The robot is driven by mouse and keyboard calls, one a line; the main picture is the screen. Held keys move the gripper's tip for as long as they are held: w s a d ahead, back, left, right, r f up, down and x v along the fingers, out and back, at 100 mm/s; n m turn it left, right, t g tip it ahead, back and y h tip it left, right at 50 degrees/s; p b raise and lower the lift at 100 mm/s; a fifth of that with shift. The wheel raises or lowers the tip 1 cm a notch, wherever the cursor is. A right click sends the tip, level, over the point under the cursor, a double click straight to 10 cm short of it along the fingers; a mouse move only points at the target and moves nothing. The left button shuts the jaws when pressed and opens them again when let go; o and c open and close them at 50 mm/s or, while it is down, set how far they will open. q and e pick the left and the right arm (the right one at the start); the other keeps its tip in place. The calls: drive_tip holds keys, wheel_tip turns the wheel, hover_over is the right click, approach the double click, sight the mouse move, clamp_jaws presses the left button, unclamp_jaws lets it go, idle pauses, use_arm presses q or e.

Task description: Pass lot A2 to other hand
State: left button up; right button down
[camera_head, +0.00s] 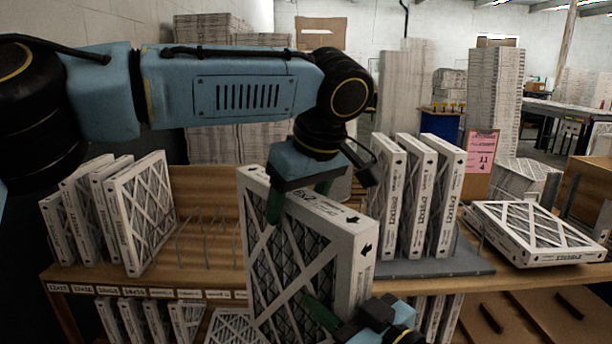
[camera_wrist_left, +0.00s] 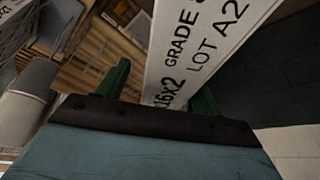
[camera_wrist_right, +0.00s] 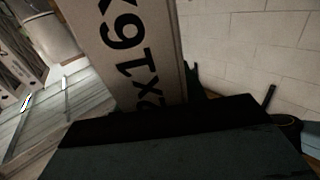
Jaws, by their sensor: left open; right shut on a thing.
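The lot A2 filter (camera_head: 300,262) is a white-framed pleated panel held up in front of the shelf. Its label reads "LOT A2" in the left wrist view (camera_wrist_left: 205,60). My right gripper (camera_head: 335,318) is shut on its lower part; the filter's printed edge fills the middle of the right wrist view (camera_wrist_right: 135,60). My left gripper (camera_head: 300,197) is open at the filter's top edge, with a green finger in front of the mesh face. In the left wrist view the edge lies between its two fingers; I cannot tell whether they touch it.
Several filters (camera_head: 140,215) stand in the wooden shelf (camera_head: 205,200) at left, beside empty wire dividers. Three filters (camera_head: 415,195) stand on a grey base (camera_head: 440,265) at right. Another filter (camera_head: 535,232) lies flat farther right, near a pink card (camera_head: 481,152).

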use_arm(q)
drive_tip(key=shift+x, duration=1.35)
drive_tip(key=shift+c, duration=0.3)
drive_tip(key=c, duration=0.9)
use_arm(e)
drive_tip(key=shift+r, duration=0.1)
use_arm(q)
drive_tip(key=shift+c, duration=1)
use_arm(e)
drive_tip(key=c, duration=0.7)
unclamp_jaws()
drive_tip(key=shift+c, duration=0.2)
